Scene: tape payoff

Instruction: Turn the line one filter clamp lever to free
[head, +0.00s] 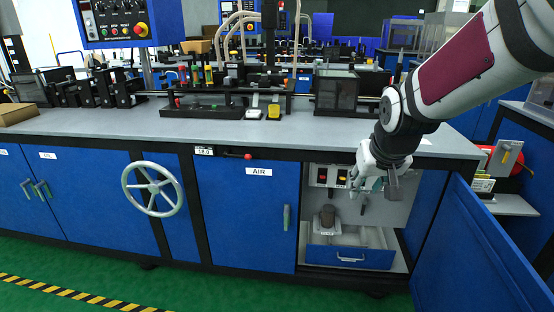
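An open cabinet bay under the bench shows a pale back panel (394,212). Near its top left sit two small dark units, one with a red mark (322,176) and one with a yellow mark (342,178). They are too small for me to tell which, if either, carries the line one clamp lever. My gripper (358,186) hangs at the upper front of the bay, just right of these units, and hides part of the panel. I cannot tell whether it touches anything, or whether its fingers are open.
A partly open blue drawer (350,257) lies low in the bay, with a dark rounded part (327,216) above it. An open blue door (480,255) stands at the right. The AIR door (247,225) is shut; a handwheel (153,189) sticks out further left. The bench edge overhangs the bay.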

